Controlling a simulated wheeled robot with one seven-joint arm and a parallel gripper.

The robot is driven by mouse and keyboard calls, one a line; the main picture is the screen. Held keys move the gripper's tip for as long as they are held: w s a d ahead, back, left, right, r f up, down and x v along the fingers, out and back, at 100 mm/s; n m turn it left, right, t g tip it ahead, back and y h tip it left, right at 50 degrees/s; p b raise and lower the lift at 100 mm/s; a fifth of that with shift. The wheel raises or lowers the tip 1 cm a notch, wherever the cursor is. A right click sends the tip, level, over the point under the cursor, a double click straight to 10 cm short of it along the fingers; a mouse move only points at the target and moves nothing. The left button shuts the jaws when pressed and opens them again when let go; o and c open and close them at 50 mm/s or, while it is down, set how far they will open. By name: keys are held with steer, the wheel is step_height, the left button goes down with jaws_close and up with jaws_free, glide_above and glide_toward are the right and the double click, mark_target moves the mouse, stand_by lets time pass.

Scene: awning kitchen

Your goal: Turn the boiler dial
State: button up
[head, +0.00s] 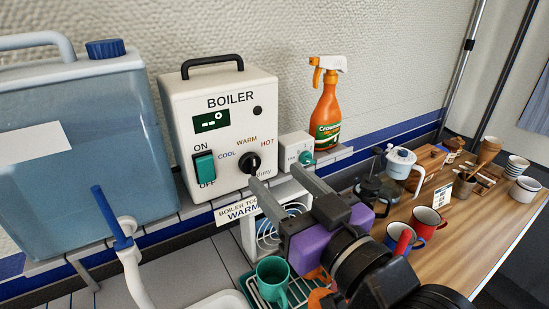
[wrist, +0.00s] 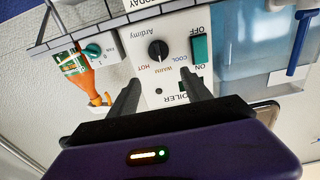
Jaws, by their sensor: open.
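The boiler (head: 222,120) is a white box with a black handle, a small green display and a green ON/OFF switch (head: 204,165). Its black round dial (head: 251,163) sits low on the front, below the words COOL, WARM and HOT; I cannot tell its setting clearly. My gripper (head: 275,175) is open and empty, in front of the boiler and to the lower right of the dial. In the wrist view, which is upside down, the dial (wrist: 158,50) shows beyond the gap between the fingertips (wrist: 160,79), apart from them.
A small white box with a teal knob (head: 305,158) and an orange spray bottle (head: 328,110) stand right of the boiler. A blue water tank (head: 80,160) stands left. A sign reading WARM (head: 240,211) hangs below. A green mug (head: 271,278) sits under my gripper.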

mark_target(254, 161)
steer(key=x, duration=0.5)
steer(key=f+p+x, duration=0.1)
steer(key=x, duration=0.2)
steer(key=shift+s, duration=0.1)
jaws_close()
